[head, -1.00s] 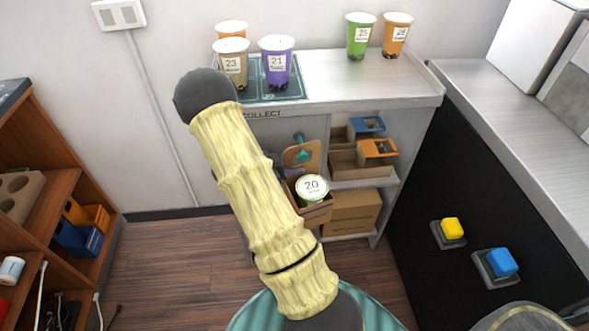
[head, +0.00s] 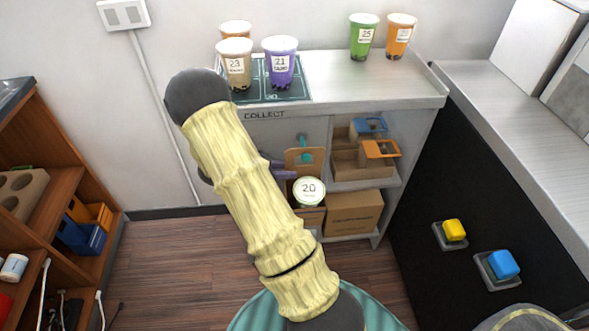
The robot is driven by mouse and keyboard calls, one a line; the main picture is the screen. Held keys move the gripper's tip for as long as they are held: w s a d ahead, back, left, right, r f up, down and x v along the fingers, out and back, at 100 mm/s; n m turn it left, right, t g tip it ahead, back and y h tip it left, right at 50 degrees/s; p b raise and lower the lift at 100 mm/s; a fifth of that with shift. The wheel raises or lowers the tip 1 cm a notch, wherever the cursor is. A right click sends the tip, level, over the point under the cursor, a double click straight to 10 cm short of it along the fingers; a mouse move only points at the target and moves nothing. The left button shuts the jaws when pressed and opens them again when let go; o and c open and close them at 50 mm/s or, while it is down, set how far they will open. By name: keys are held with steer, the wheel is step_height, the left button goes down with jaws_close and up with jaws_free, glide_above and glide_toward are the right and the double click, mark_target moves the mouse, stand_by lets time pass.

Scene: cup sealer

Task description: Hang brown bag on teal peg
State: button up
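The brown bag (head: 310,218) is upright at the left of the counter's open shelves, with a lidded cup marked 20 (head: 309,188) in it. Its tall back panel with a handle hole rises behind the cup. The teal peg (head: 302,141) is at the top of that panel, and some teal shows at the handle hole. I cannot tell for sure whether the handle is hooked over the peg. My gripper (head: 284,170) shows only as purple finger parts at the panel's left edge. My yellow-sleeved arm hides the rest, so its opening is unclear.
Several cups stand on the counter (head: 350,85), some on a teal mat (head: 272,99). Shelves at right hold cardboard carriers (head: 360,160) and a box (head: 354,212). A brown shelf unit (head: 62,190) stands at left. Yellow (head: 454,229) and blue (head: 503,264) buttons are at right.

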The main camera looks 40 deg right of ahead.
steer(key=v, duration=1.3)
steer(key=shift+p, duration=0.35)
steer(key=shift+a+r, duration=0.1)
